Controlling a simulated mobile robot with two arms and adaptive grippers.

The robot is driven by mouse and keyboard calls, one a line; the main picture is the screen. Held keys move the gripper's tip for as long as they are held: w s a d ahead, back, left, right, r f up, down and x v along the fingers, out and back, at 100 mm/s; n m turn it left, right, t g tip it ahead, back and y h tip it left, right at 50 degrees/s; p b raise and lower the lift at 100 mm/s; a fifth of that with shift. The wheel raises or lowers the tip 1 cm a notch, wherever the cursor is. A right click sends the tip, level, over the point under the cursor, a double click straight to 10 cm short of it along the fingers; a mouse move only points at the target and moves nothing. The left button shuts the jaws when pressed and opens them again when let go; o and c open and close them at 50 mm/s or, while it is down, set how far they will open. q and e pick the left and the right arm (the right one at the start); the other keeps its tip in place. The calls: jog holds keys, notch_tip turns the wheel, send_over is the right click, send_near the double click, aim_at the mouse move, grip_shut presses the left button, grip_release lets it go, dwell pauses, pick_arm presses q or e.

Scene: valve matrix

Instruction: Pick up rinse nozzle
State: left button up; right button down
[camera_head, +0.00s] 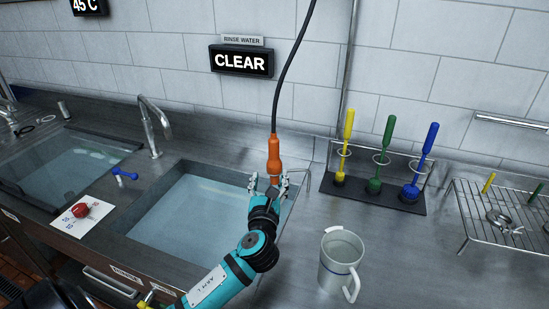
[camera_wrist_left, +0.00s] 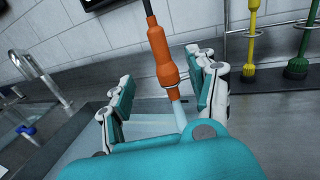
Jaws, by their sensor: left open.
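The orange rinse nozzle (camera_head: 274,158) hangs upright from a black hose above the right rim of the rinse sink. In the head view my left gripper (camera_head: 269,184) is at its lower end, with one finger on each side. In the left wrist view the nozzle (camera_wrist_left: 161,66) shows between the two open fingers of the left gripper (camera_wrist_left: 165,90), with a visible gap on the left side. The gap on the right is small, and I cannot tell if that finger touches. The nozzle's lower tip is partly hidden by the gripper body. My right gripper is not in view.
The rinse sink (camera_head: 147,239) holds water, and a second sink lies left. A white jug (camera_head: 338,262) stands on the counter at right. Yellow, green and blue brushes stand in a rack (camera_head: 350,194) behind it. A wire rack (camera_head: 497,228) is at far right.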

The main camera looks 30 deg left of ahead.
pick_arm(q)
jog(key=p, duration=0.1)
send_near(273, 150)
jog(key=w, duration=0.2)
jog(key=x, duration=0.3)
jog(key=shift+w+a+f, duration=0.1)
jog(key=shift+a+f, duration=0.2)
jog(key=shift+a, duration=0.15)
jog(key=shift+w+a, duration=0.2)
jog(key=shift+w, duration=0.2)
jog(key=shift+w+a+r+p, duration=0.2)
jog(key=shift+w+p, duration=0.1)
jog(key=shift+p, duration=0.1)
jog(key=x, duration=0.3)
jog(key=shift+w+a+r+p, duration=0.2)
jog(key=shift+p, duration=0.2)
jog(key=shift+w+a+f, duration=0.1)
jog(key=shift+w+a, duration=0.1)
jog(key=shift+w, duration=0.25)
jog(key=shift+s, duration=0.1)
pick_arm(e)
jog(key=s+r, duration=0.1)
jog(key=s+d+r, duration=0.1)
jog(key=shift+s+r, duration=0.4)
pick_arm(q)
jog(key=c, duration=0.4)
grip_shut()
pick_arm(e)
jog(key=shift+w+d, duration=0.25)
